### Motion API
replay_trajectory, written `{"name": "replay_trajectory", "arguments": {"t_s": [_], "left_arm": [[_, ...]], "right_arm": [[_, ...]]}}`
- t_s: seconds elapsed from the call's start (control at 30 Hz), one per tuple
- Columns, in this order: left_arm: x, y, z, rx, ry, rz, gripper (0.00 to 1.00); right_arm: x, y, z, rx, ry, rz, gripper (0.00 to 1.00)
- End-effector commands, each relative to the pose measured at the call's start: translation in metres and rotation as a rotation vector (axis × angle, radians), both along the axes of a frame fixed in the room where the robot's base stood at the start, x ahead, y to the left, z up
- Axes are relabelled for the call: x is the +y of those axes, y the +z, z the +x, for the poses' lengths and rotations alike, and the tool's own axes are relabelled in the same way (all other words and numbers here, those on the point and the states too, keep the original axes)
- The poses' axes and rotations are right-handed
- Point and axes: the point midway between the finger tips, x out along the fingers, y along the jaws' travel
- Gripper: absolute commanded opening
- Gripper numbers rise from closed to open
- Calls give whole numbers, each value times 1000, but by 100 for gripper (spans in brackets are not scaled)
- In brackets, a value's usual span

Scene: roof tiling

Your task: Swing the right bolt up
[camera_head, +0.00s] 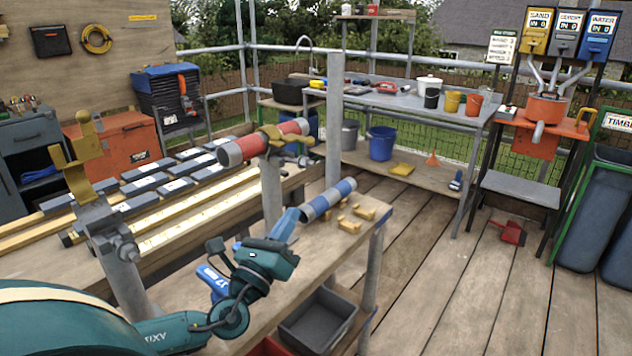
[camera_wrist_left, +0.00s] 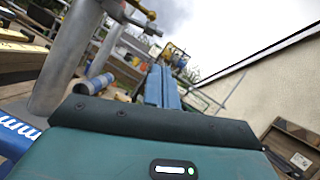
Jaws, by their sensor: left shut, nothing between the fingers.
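The right coupler (camera_head: 278,138) is brass-coloured and sits on top of an upright grey post, with a red and grey tube (camera_head: 262,144) lying in it. I cannot make out its bolt clearly in the head view. In the left wrist view brass-coloured coupler parts (camera_wrist_left: 142,12) show at the top, beside the grey post (camera_wrist_left: 68,58). The left coupler (camera_head: 84,158) stands with its brass flap raised. My left gripper (camera_head: 298,213) has its blue fingers shut and empty, below and right of the right coupler, apart from it. Its fingers (camera_wrist_left: 161,76) also show in the left wrist view. My right gripper is out of view.
A blue-striped tube (camera_head: 328,199) lies on the workbench (camera_head: 302,262) close to my left fingertips, with several brass-coloured pieces (camera_head: 364,212) beyond it. A blue piece marked in white (camera_head: 214,281) is beside my wrist. A grey post (camera_head: 334,120) rises behind. The deck at right is mostly clear.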

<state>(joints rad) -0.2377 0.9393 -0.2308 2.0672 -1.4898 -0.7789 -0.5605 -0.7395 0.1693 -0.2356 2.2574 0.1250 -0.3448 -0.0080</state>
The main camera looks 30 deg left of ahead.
Motion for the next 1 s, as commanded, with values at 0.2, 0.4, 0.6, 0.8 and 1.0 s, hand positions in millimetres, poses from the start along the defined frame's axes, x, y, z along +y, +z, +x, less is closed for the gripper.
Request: {"name": "replay_trajectory", "arguments": {"t_s": [0.2, 0.4, 0.6, 0.8, 1.0], "left_arm": [[0, 0, 0, 0, 0, -1, 0], [2, 7, 13, -2, 3, -1, 0], [4, 21, 42, -3, 2, -2, 0], [7, 33, 71, -2, 3, -1, 0], [9, 39, 88, 1, 2, -2, 0]], "right_arm": [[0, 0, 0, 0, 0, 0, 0], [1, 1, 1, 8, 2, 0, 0], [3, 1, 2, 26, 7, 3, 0], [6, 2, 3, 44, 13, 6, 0], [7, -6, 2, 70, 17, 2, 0]]}}
